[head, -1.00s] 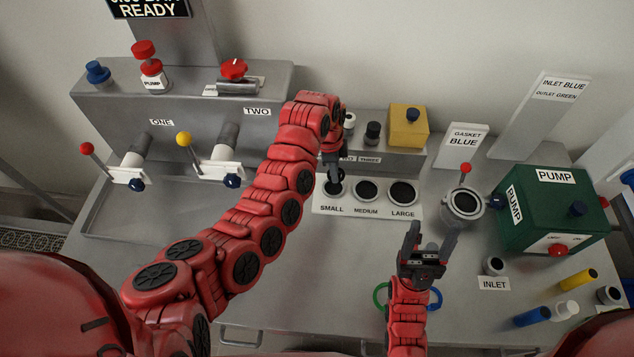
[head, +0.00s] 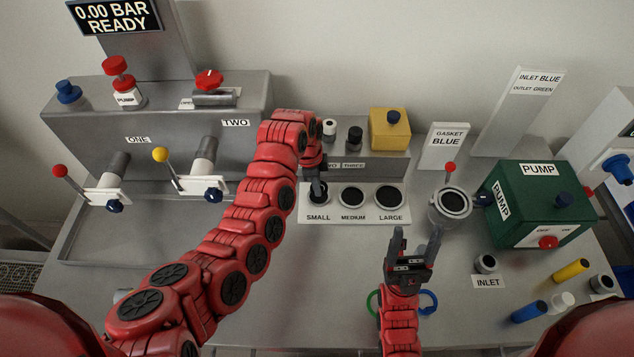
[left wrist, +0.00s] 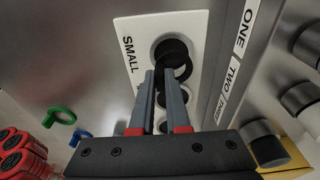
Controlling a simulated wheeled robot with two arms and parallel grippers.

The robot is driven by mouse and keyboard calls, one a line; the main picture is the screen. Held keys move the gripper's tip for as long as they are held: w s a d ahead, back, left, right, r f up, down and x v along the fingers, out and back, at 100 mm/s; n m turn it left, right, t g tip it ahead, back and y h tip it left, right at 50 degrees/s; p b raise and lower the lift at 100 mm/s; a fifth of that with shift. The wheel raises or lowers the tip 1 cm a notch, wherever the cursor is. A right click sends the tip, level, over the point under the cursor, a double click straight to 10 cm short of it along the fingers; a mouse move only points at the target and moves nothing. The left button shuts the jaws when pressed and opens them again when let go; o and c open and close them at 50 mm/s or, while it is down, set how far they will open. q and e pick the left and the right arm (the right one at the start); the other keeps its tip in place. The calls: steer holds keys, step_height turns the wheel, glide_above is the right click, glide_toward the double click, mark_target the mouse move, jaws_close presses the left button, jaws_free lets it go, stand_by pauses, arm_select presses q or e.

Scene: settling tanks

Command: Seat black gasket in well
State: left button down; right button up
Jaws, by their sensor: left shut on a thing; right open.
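My left gripper (head: 318,188) reaches down to the well plate (head: 338,216) at the opening labelled SMALL. In the left wrist view its fingers (left wrist: 165,92) are shut on a dark piece, apparently the black gasket (left wrist: 180,70). The gasket is at the SMALL well (left wrist: 163,46), partly overlapping its dark opening; I cannot tell if it is in it. The fingers hide part of it. The MEDIUM well (head: 352,197) and LARGE well (head: 390,197) sit to the right. My right gripper (head: 415,243) is open and empty above the front of the bench.
A grey round housing (head: 436,214) with a red-knobbed lever stands right of the plate, before a GASKET BLUE sign (head: 447,139). A green pump box (head: 540,205) is further right. Green (head: 373,303) and blue (head: 430,303) rings lie by my right arm. Bench left of them is clear.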

arm_select(q)
steer(key=shift+f+b, duration=0.4)
steer(key=shift+f, duration=0.85)
stand_by(0.6)
steer(key=shift+f+b, duration=0.6)
steer(key=shift+f, duration=0.3)
steer(key=c, duration=0.8)
jaws_free()
steer(key=shift+r, duration=0.1)
